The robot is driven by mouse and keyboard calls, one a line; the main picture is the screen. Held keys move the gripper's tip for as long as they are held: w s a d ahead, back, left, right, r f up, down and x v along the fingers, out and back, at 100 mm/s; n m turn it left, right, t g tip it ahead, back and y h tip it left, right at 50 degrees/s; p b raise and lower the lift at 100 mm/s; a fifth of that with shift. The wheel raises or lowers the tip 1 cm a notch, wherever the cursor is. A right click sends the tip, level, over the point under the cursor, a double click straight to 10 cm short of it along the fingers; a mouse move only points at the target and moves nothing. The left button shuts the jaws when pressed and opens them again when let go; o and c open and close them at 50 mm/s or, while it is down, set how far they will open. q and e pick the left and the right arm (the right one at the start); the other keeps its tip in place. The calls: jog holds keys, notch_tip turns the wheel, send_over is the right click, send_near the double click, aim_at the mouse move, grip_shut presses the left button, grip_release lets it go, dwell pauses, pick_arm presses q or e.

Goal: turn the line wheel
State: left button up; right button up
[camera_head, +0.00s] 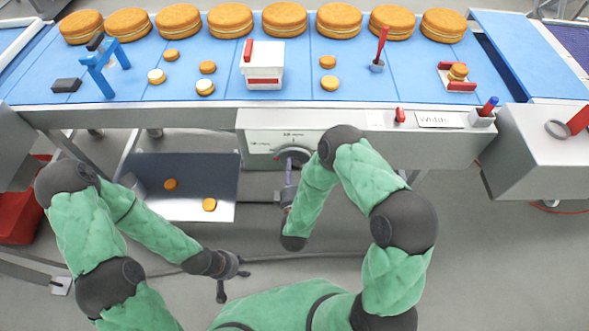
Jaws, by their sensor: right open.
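The line wheel (298,154) is a dark round knob on the white front panel (258,143) below the belt, with printed marks around it. My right forearm hangs in front of the panel and covers part of the wheel's right side. My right gripper (288,190) is open just below the wheel. A thin purple strip shows between them; I cannot tell whether it touches the wheel. My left gripper (232,284) is low at the left, over the floor and away from the panel. Its fingers are spread and it looks empty.
Large filled rounds (284,20) line the back of the blue belt (330,60). Small rounds, a white box (262,66) and a blue stand (99,75) sit nearer. A metal tray (185,210) with two rounds is below. A grey box (545,140) is at right.

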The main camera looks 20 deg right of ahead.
jog(key=shift+w, duration=0.25)
grip_shut()
